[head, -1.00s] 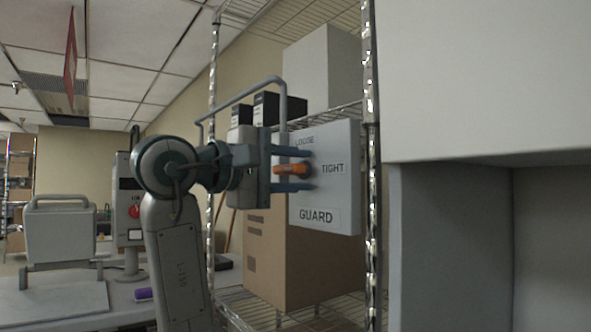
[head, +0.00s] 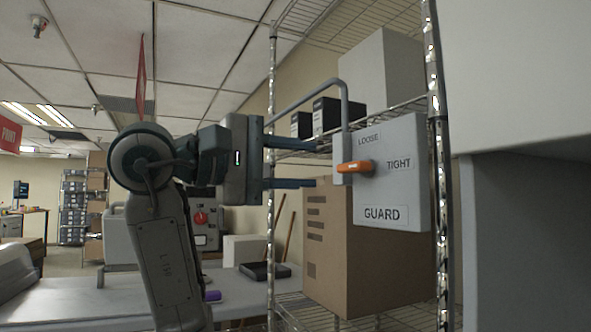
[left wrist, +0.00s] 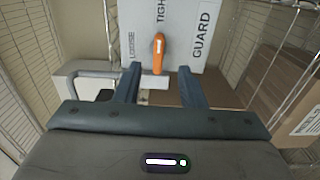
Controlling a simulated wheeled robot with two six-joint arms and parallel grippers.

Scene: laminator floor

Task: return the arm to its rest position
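My left gripper (head: 290,163) is open and empty in the head view, its two fingers pointing right. It is left of the orange handle (head: 354,167) on the grey guard panel (head: 398,196) and apart from it. The panel carries the words LOOSE, TIGHT and GUARD, and the handle points left, roughly level. In the left wrist view the open gripper (left wrist: 158,82) has the orange handle (left wrist: 158,54) just beyond the gap between its fingertips. My right gripper is not in view.
A wire rack with a shiny post (head: 437,180) holds a cardboard box (head: 360,262) and black boxes (head: 338,115). A grey bent bar (head: 308,103) runs beside the panel. A large pale cabinet (head: 520,70) blocks the right. A table (head: 90,298) stands low on the left.

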